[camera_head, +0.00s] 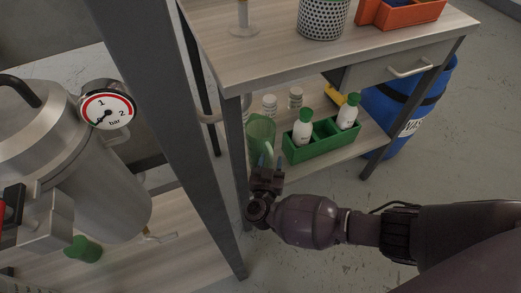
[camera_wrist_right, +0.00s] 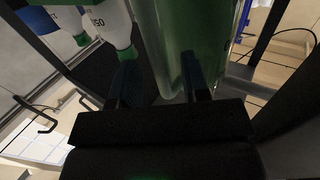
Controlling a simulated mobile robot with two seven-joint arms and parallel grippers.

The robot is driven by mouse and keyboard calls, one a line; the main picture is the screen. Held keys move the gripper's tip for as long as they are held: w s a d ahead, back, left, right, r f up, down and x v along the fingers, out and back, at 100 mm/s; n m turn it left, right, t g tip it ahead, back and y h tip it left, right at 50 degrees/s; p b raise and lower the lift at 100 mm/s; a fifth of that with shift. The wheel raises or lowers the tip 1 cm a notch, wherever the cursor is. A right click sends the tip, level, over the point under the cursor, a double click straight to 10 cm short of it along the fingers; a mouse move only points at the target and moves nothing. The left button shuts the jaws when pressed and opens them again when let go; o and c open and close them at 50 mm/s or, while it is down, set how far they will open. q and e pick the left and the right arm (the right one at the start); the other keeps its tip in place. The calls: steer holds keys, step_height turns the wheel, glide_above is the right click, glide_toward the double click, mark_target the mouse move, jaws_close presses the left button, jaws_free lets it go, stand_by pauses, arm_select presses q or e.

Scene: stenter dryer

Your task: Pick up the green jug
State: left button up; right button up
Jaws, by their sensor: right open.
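The green jug (camera_head: 262,128) is translucent and stands upright on the lower shelf of the workbench, left of a green bottle carrier. My right gripper (camera_head: 265,160) is at the near side of the jug, with its fingers pointing at it. In the right wrist view the jug (camera_wrist_right: 205,25) fills the top middle. A paler upright strip of it, perhaps its handle, shows between the open fingers (camera_wrist_right: 160,75). One finger overlaps the jug's body in this view. I cannot tell whether either finger touches it. My left gripper is not in view.
The green carrier (camera_head: 318,147) with white bottles stands right of the jug, with white jars (camera_head: 269,104) behind. A bench leg (camera_head: 236,150) is close on the left. The bench top (camera_head: 290,60) overhangs. A steel vessel with a gauge (camera_head: 107,110) stands farther left.

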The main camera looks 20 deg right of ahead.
steer(key=shift+w+d+r, duration=0.1)
steer(key=shift+w+d, duration=0.15)
steer(key=shift+w, duration=0.2)
jaws_close()
